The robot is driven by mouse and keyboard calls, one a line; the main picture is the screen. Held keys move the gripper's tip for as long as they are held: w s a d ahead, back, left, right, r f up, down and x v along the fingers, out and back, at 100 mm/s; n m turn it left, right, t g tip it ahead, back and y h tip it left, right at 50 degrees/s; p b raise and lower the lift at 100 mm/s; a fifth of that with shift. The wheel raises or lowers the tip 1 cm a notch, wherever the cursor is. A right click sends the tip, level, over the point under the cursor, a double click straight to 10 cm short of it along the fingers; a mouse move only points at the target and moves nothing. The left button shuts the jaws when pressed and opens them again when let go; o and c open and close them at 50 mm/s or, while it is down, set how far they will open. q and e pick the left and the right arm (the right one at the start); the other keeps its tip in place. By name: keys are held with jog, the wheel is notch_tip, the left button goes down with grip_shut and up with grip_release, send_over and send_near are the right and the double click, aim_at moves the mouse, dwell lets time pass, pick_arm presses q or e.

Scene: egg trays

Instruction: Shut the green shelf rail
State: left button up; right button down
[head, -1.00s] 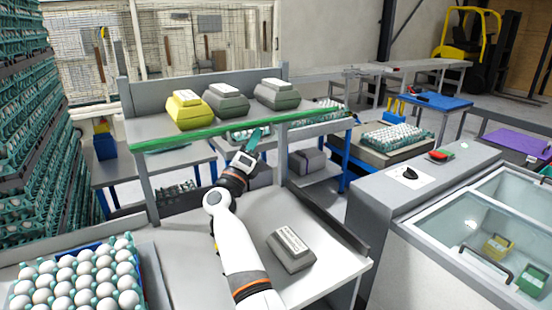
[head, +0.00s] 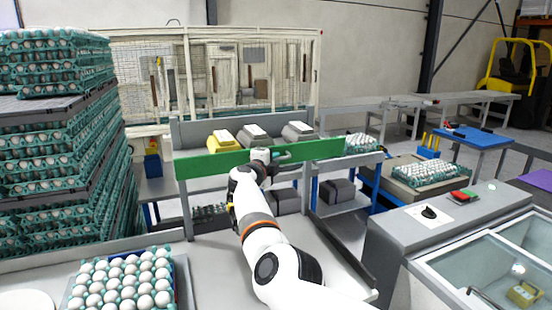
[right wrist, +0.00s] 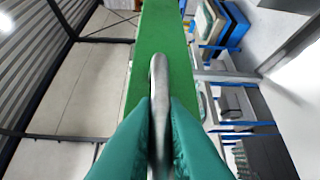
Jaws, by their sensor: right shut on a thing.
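The green shelf rail (head: 212,164) stands as a broad upright board along the front of the raised shelf. It hides the lower parts of the yellow carton (head: 222,139) and two grey cartons (head: 255,133) (head: 298,131) behind it. My right gripper (head: 282,155) is at the middle of the rail. In the right wrist view its green fingers (right wrist: 160,115) are shut on a slim grey handle (right wrist: 159,72) in front of the green rail (right wrist: 163,25). My left gripper is not in view.
A tray of white eggs (head: 70,300) sits on the bench at the lower left. Tall stacks of egg trays (head: 60,150) rise at the left. A grey machine (head: 390,240) with glass lids stands at the right. The bench right of my arm looks clear.

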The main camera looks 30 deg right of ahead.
jog(key=shift+w+d+r+n+g, duration=0.1)
jog(key=shift+w+r+n+g, duration=0.1)
jog(key=shift+r+n+g, duration=0.1)
jog(key=shift+y, duration=0.3)
jog(key=shift+w+r, duration=0.1)
dwell(0.4)
jog(key=c, duration=1.8)
grip_release()
jog(key=shift+o, duration=0.2)
